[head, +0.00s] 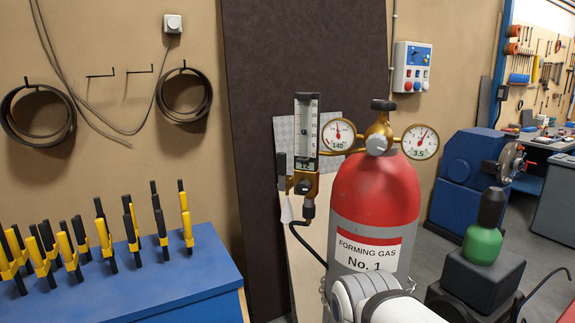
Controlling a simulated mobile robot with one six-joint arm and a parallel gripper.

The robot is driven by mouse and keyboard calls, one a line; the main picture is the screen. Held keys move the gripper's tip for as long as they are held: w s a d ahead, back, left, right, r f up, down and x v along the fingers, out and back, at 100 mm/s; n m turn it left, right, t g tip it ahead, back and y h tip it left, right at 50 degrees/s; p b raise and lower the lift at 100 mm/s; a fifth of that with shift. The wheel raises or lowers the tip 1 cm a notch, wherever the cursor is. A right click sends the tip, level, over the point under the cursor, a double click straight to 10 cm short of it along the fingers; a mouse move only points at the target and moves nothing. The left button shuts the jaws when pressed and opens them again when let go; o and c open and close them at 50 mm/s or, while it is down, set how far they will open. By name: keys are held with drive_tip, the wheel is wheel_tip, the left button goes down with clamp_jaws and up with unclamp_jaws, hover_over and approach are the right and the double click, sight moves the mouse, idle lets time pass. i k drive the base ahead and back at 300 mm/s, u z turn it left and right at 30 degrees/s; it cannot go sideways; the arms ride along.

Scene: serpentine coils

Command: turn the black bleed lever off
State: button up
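A black bleed lever (282,165) stands upright at the left side of the brass block (303,184) under the flow meter (306,130). The meter has a clear scale tube and a "T2" tag. A dark hose (303,228) leaves the block downward. A brass regulator (379,134) with two round gauges (338,135) (420,142) sits on a red-topped cylinder (375,200) marked "FORMING GAS No. 1". Part of my white and grey arm shows in front of the cylinder at the bottom. My gripper's fingers do not show.
A blue bench (170,280) with several yellow and black clamps (132,225) is at left. A dark panel (262,80) stands behind the meter. A black block (478,283) with a green, black-topped piece (483,244) is at lower right. Blue machinery (462,170) stands behind.

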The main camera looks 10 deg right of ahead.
sight(282, 157)
drive_tip(key=z, duration=1.35)
drive_tip(key=k, duration=1.25)
drive_tip(key=u, duration=1.15)
drive_tip(key=i, duration=1)
drive_tip(key=u, duration=0.05)
